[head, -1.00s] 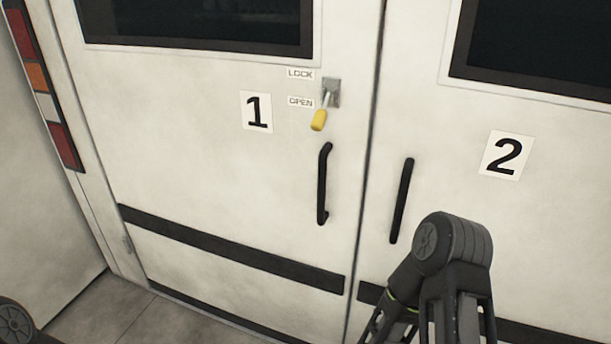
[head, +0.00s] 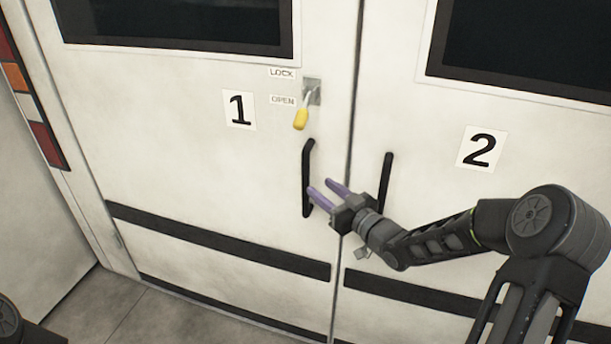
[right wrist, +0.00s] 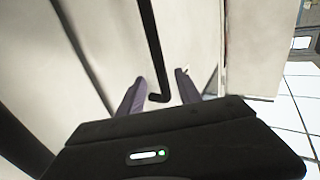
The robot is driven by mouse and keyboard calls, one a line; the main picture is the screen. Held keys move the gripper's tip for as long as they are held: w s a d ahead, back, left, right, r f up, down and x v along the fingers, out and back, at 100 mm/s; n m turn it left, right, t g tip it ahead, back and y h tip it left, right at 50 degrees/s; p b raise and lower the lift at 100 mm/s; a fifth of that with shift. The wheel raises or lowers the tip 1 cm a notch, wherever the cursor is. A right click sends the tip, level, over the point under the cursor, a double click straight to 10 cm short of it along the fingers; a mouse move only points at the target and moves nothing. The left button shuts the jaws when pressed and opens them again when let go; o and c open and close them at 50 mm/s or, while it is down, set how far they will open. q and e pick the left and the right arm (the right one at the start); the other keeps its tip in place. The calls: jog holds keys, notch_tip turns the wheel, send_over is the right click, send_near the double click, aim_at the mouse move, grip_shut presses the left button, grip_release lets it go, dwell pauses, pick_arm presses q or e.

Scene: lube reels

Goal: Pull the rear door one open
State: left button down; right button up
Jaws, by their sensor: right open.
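Rear door one (head: 190,165) is the white left door marked 1 and stands shut. Its black bar handle (head: 306,165) is upright near the door's right edge. A latch lever with a yellow grip (head: 300,119) points down beside the OPEN label. My right gripper (head: 328,190) is open, its purple fingers at the lower part of the handle. In the right wrist view the handle's lower end (right wrist: 158,97) shows between the two fingertips (right wrist: 158,84); I cannot tell whether they touch it. My left gripper is not in view.
Door two (head: 440,210) stands to the right, shut, with its own black handle (head: 385,180) close to my right wrist. A side panel with red and orange lights (head: 30,110) is at the left. Grey tiled floor (head: 130,310) shows at the lower left.

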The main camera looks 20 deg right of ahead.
aim_at(308, 177)
jog(key=p+x, duration=0.1)
jog(key=x, duration=0.5)
jog(key=shift+w+p, duration=0.2)
jog(key=shift+p, duration=0.1)
jog(key=shift+w+a+f, duration=0.1)
jog(key=shift+w+a, duration=0.15)
jog(key=shift+w, duration=0.45)
jog(key=shift+c, duration=0.5)
grip_shut()
